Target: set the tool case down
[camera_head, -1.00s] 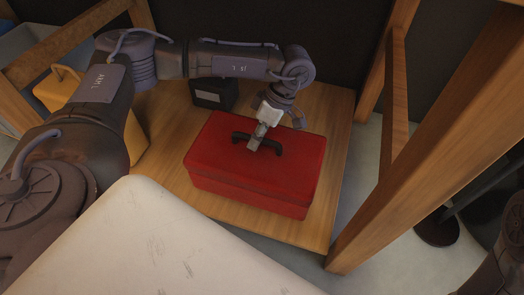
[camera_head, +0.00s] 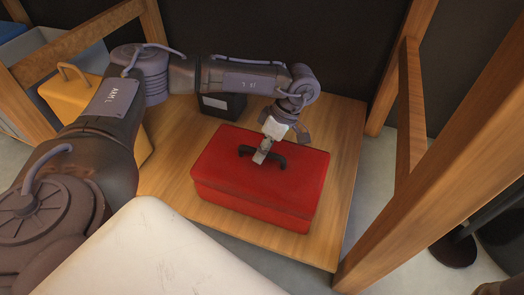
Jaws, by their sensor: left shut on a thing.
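The red tool case (camera_head: 255,190) with a dark handle on its lid is in the middle of the head view, upright on or just above a wooden shelf board (camera_head: 170,200). I cannot tell for sure whether its underside touches the board. My left gripper (camera_head: 262,154) comes down from above and is shut on the case's handle. The fingers hide part of the handle. My right gripper is not in view.
A yellow case (camera_head: 75,95) stands left on the board, partly behind my left arm. A small black box (camera_head: 222,106) stands behind the red case. Wooden posts (camera_head: 450,180) rise at the right. Some bare board lies around the red case.

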